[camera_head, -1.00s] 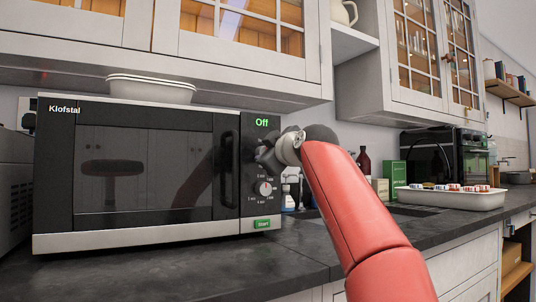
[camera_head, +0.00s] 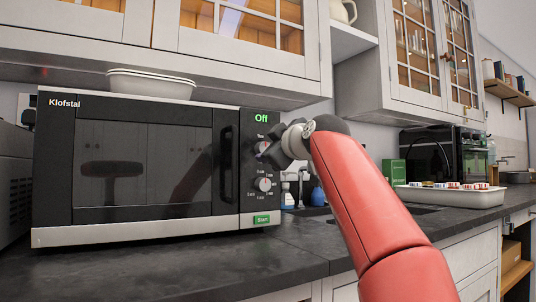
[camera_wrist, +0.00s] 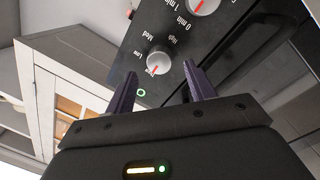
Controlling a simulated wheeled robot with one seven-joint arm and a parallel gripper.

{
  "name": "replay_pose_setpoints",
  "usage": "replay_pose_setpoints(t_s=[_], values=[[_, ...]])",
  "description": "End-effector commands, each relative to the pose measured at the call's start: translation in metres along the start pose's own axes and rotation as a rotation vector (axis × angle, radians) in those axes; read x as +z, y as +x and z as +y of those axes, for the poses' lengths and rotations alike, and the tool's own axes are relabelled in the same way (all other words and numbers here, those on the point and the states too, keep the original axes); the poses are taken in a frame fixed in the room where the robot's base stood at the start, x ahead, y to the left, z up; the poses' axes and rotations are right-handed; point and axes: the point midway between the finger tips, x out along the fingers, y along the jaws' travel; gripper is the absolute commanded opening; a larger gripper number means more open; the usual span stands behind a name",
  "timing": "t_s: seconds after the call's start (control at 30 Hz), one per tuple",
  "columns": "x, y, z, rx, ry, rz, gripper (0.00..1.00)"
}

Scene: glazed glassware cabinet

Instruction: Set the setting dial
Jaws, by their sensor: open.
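The setting dial (camera_wrist: 158,60) is a round silver knob with a red pointer line, ringed by Low, Med and High marks. In the wrist view it shows between and just past my gripper's fingertips (camera_wrist: 162,72), and contact cannot be told. The pointer slants down-left there, to a label I cannot read. In the head view my gripper (camera_head: 272,152) is at the upper part of the microwave's panel and partly hides this dial (camera_head: 262,147). The jaws are open, with a finger on each side of the knob. The microwave (camera_head: 140,225) display reads Off.
A timer dial (camera_head: 264,184) sits below, with a green Start button (camera_head: 262,219) under it. White trays (camera_head: 150,84) lie on the microwave. Bottles (camera_head: 288,197) stand to its right. Wall cabinets (camera_head: 245,65) hang above. The counter (camera_head: 200,262) in front is clear.

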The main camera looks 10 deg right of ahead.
Motion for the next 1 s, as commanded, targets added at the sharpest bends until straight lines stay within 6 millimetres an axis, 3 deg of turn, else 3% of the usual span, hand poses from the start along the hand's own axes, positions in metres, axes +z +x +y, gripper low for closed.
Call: replay_pose_setpoints(t_s=[0.1, 0.3, 1.0], values=[[0.004, -0.022, -0.003, 0.003, -0.002, -0.002, 0.55], [0.002, -0.044, -0.001, 0.001, -0.001, -0.001, 0.55], [0.000, -0.048, -0.001, 0.000, 0.000, 0.000, 0.55]])
